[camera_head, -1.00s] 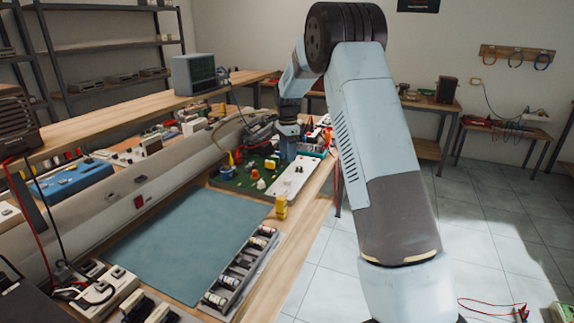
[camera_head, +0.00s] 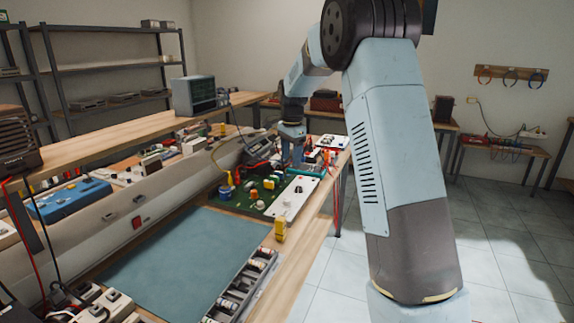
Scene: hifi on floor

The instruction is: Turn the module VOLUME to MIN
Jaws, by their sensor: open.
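A green module board (camera_head: 238,195) lies on the bench beyond the blue-green mat, with several small knobs and parts on it. A white panel (camera_head: 296,198) adjoins its right side. Labels are too small to read, so I cannot tell which knob is VOLUME or where it points. My gripper (camera_head: 292,162) points down near the far edge of the board and panel. It is open, with nothing seen between its fingers. The fingertips are small and partly lost against the clutter, so I cannot tell their height above the bench.
A yellow part (camera_head: 280,229) stands by the panel's near end. A grey tray of cylinders (camera_head: 240,288) lies along the front edge. A multimeter (camera_head: 258,148) with leads and red-handled tools (camera_head: 327,156) lie near my gripper. The mat (camera_head: 190,255) is clear.

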